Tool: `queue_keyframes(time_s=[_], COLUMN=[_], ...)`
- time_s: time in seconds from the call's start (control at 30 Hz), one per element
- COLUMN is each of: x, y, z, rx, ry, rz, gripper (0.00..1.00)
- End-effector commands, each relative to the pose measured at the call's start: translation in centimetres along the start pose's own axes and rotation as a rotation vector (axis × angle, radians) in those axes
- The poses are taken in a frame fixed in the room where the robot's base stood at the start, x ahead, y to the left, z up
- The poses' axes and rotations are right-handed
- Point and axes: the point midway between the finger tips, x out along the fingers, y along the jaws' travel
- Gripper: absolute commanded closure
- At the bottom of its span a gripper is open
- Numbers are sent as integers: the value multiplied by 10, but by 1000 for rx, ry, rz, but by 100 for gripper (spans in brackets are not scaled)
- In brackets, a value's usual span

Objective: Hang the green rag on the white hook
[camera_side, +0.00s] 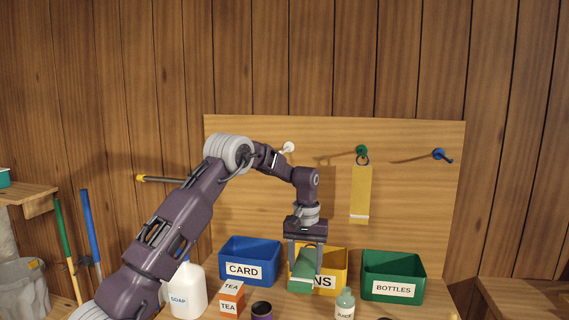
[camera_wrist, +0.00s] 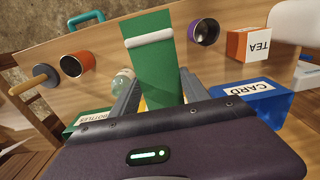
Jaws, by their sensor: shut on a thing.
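The green rag (camera_side: 303,279) is between the fingers of my gripper (camera_side: 305,264), which is shut on it in front of the yellow bin. In the wrist view the rag (camera_wrist: 157,75) stretches out from between the fingers (camera_wrist: 158,100), with a white band across its far part. The white hook (camera_side: 289,147) is on the wooden back board, up and slightly left of my gripper. My arm passes just below the hook and hides part of the board there. I cannot tell whether the rag touches the table.
A yellow rag (camera_side: 360,194) hangs from the green hook (camera_side: 361,150). A blue hook (camera_side: 439,154) is at right. Blue (camera_side: 265,246), yellow (camera_side: 339,260) and green (camera_side: 393,261) bins line the board.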

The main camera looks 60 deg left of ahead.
Motion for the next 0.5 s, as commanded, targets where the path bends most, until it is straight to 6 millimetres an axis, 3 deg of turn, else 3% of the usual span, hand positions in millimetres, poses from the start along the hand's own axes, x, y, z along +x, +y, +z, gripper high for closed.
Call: queue_keyframes(time_s=[0.33,0.43,0.5], x=[1,9,15], y=[0,0,-2], z=[-2,-15,-35], rx=[0,-2,-4], ry=[6,63,160], rz=[0,-2,-3], gripper=[92,92,92])
